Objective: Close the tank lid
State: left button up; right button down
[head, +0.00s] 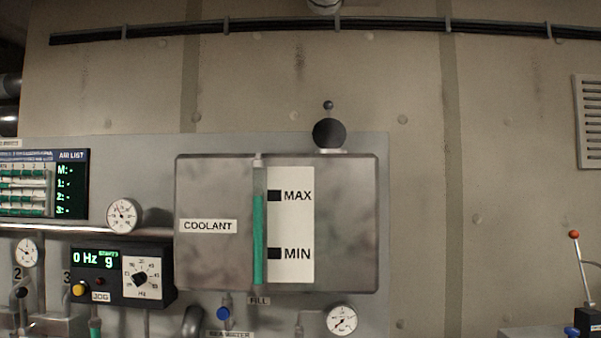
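The grey metal coolant tank (348,225) is on the wall panel in the middle of the head view. A green sight tube (259,225) runs up its front, beside a white plate with MAX and MIN marks. The green column reaches about the MAX mark. On the tank's top, right of centre, a dark round lid (329,133) shows its face towards me, as if standing on edge above a short pale neck (331,151). A small dark knob (328,104) sticks up above it. The neck's opening cannot be seen. Neither of my grippers is in view.
Gauges (123,215), a black control box (121,273) and a display (74,184) stand left of the tank. A blue valve knob (223,313) and another gauge (342,319) are below. A red-topped lever (574,235) is at the right. The wall around the lid is clear.

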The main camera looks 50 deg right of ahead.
aim_at(329, 133)
jog(key=z, duration=0.4)
jog(key=k+j+z, duration=0.1)
jog(key=z, duration=0.75)
jog(key=k+z, duration=0.15)
jog(key=z, duration=0.25)
